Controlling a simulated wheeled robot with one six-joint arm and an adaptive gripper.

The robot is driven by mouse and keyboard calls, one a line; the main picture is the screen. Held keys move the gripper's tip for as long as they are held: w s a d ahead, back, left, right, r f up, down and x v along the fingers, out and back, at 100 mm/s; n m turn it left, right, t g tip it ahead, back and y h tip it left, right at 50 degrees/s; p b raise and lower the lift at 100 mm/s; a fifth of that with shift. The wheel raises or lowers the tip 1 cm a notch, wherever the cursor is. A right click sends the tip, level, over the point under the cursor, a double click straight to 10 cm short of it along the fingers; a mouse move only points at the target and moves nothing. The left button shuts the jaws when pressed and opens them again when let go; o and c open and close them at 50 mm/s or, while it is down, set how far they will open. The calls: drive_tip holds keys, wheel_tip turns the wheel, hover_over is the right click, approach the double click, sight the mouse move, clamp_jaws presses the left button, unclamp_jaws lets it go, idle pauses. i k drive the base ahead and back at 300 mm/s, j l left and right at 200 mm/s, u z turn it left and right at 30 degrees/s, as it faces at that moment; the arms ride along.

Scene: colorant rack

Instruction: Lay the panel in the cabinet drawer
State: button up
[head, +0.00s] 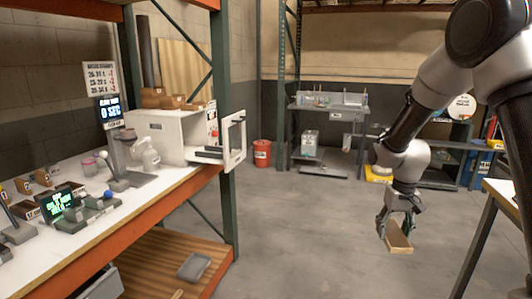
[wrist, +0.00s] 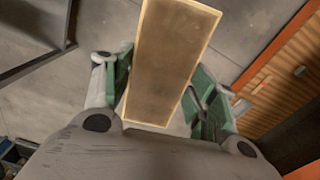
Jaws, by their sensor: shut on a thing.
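The panel (wrist: 170,62) is a flat tan rectangle with a pale edge. In the wrist view it lies between the two green-padded fingers of my gripper (wrist: 160,95) and reaches past their tips. My gripper (head: 397,222) is shut on it in the head view, where the panel (head: 398,240) hangs in the air over the open floor at the right. No cabinet drawer can be made out for certain in either view.
A long bench (head: 100,225) with an orange edge, carrying a white box (head: 165,135) and devices, fills the left. A lower wooden shelf (head: 160,250) lies under it. A grey workbench (head: 330,108) and red bucket (head: 262,153) stand at the back. The middle floor is clear. A table edge (head: 500,190) is at right.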

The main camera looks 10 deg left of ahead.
sight(214, 150)
drive_tip(key=i+l, duration=0.15)
drive_tip(key=i, duration=0.4)
drive_tip(key=i+l, duration=0.1)
drive_tip(key=i, duration=0.5)
